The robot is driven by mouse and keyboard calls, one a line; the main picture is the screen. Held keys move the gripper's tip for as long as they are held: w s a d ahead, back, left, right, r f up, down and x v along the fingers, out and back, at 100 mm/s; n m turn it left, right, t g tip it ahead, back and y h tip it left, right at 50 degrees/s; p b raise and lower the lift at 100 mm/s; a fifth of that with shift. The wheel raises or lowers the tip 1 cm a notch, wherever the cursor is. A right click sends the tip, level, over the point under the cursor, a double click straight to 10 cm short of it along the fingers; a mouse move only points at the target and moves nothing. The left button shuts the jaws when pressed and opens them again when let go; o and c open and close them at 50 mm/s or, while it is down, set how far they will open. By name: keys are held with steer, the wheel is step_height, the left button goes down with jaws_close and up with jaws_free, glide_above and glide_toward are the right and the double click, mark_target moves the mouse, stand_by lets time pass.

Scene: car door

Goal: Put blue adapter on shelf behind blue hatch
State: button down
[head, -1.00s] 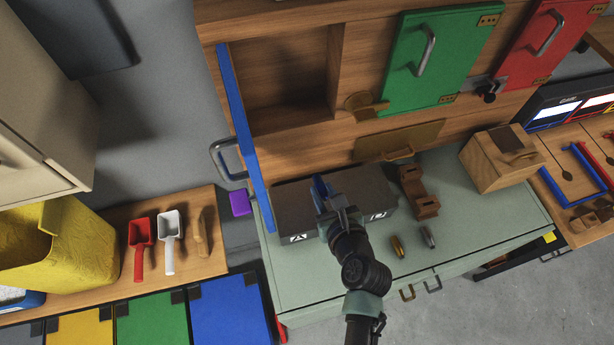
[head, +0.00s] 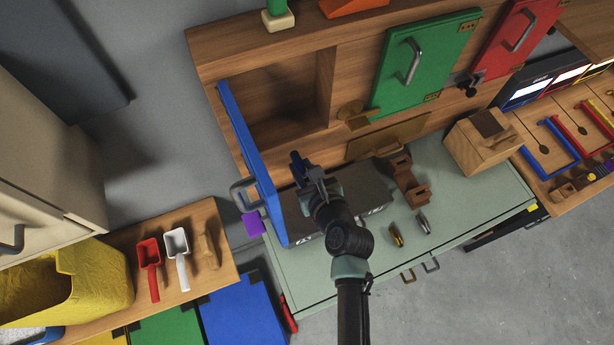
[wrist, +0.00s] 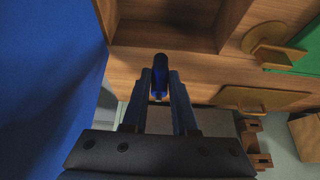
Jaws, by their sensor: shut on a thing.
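My gripper (head: 312,184) is shut on the blue adapter (head: 299,167), a small dark-blue cylinder. In the wrist view the adapter (wrist: 160,77) stands out between the fingertips. The blue hatch (head: 252,165) is swung open to the left of my gripper. It fills the left of the wrist view (wrist: 50,75). The shelf (head: 285,128) behind it is an open wooden compartment and looks empty where visible. My gripper holds the adapter in front of and below the opening, apart from the shelf. Part of the compartment (wrist: 168,38) shows at the top of the wrist view.
A grey box (head: 368,190) stands on the green worktop below my gripper. A brown wooden holder (head: 412,185) is to its right. The green hatch (head: 424,62) and red hatch (head: 518,38) are shut. A round wooden latch (head: 351,112) sits right of the opening.

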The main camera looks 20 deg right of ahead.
mark_target(284, 137)
steer(key=w+b, duration=0.6)
steer(key=w, duration=0.6)
steer(key=shift+w+f, duration=0.15)
steer(key=shift+f, duration=0.55)
steer(key=shift+f+b, duration=0.3)
steer(key=shift+b, duration=0.1)
steer(key=c, duration=0.6)
jaws_free()
steer(key=b+v, duration=0.1)
steer(key=v, duration=1.2)
